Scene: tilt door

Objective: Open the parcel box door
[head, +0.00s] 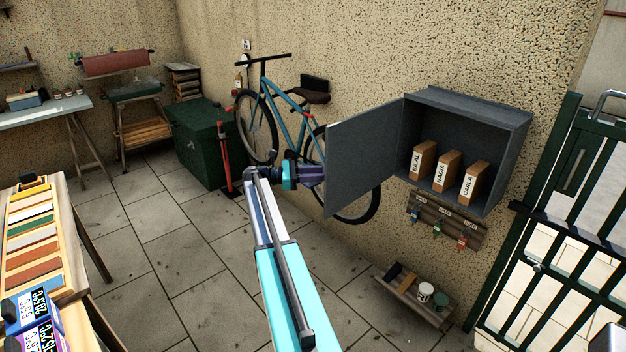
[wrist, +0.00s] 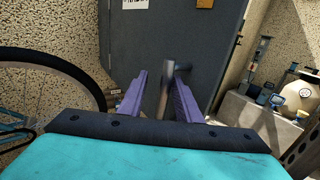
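The grey parcel box (head: 490,112) is mounted on the wall at the right of the head view. Its door (head: 362,150) stands wide open, swung out to the left on its hinge side. Three brown parcels (head: 446,171) with name labels stand inside. My gripper (head: 318,174) is at the outer face of the door, its tips partly hidden there. In the wrist view, the door (wrist: 200,45) is ahead and its bar handle (wrist: 167,88) stands between my two purple fingers, closer to the right one. A gap shows between the left finger and the handle, so the fingers look open.
A blue bicycle (head: 270,100) leans on the wall behind the door and my gripper. A key rack (head: 447,222) hangs below the box, with a low shelf (head: 415,297) under it. A green gate (head: 560,210) is at right. The middle floor is clear.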

